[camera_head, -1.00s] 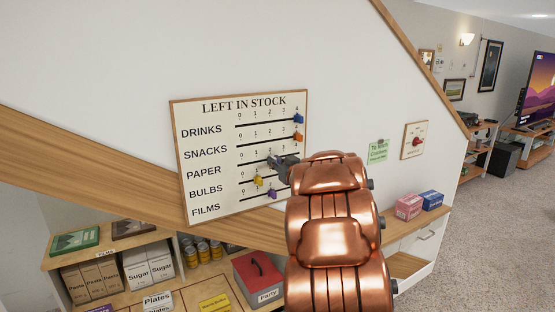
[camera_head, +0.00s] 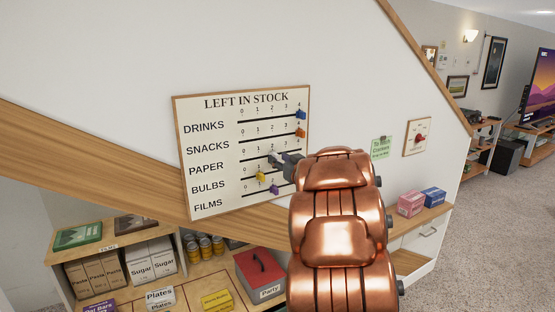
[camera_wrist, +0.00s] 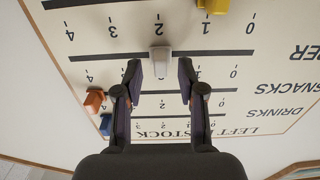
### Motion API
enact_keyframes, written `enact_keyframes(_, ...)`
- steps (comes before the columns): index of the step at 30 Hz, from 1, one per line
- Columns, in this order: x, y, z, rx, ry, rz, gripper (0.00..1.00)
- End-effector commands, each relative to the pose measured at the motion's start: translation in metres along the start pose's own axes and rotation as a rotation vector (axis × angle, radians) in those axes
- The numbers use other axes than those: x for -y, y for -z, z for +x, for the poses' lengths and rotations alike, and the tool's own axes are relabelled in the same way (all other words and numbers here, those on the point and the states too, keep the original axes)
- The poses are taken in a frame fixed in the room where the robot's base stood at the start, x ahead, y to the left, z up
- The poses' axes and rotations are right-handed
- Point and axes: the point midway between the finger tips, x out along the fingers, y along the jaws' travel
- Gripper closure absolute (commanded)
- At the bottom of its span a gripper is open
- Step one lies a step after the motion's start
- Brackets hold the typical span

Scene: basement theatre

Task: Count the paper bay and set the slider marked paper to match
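The LEFT IN STOCK board (camera_head: 215,180) hangs on the white wall, with a row and slider each for drinks, snacks, paper, bulbs and films. The pale grey paper slider (camera_wrist: 160,60) stands at about 2 in the wrist view, which shows the board upside down. It also shows in the head view (camera_head: 275,157), beside my gripper (camera_head: 287,165). In the wrist view my gripper (camera_wrist: 160,76) is open, one finger on each side of the slider, with gaps to both. I cannot make out a paper bay on the shelves; my arm covers part of them.
The blue drinks (camera_head: 301,115) and orange snacks (camera_head: 300,133) sliders stand near 4. The yellow bulbs slider (camera_head: 261,177) and purple films slider (camera_head: 274,189) are close below. Shelves below hold sugar boxes (camera_head: 150,262), cans and a red-lidded Party box (camera_head: 260,272).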

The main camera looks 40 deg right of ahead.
Motion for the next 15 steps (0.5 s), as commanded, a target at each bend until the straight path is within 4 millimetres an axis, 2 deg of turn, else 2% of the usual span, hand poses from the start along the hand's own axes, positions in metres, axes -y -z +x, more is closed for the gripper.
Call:
enact_keyframes(9, -0.001, 0.0, -0.056, 0.0, -0.004, 0.001, 0.6)
enact_keyframes(15, -0.001, 0.0, -0.086, 0.001, -0.004, 0.0, 0.6)
